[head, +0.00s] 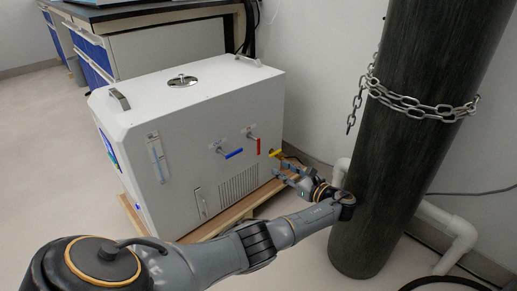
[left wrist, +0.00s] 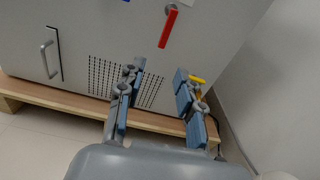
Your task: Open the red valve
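The red valve handle (head: 258,146) is on the front face of the white distiller (head: 180,110), to the right of the blue handle, and hangs down. In the left wrist view the red handle (left wrist: 168,27) is near the top, slightly tilted, beyond my fingertips. My left gripper (head: 284,172) is in front of the distiller, below and right of the red handle. My right gripper is out of view.
A blue handle (head: 234,154) and a yellow handle (head: 275,153) flank the red one. The yellow handle (left wrist: 196,79) shows beside my right-hand finger in the wrist view. A dark cylinder (head: 385,150) with a chain (head: 415,106) stands right of my arm. The distiller rests on a wooden base (head: 222,228).

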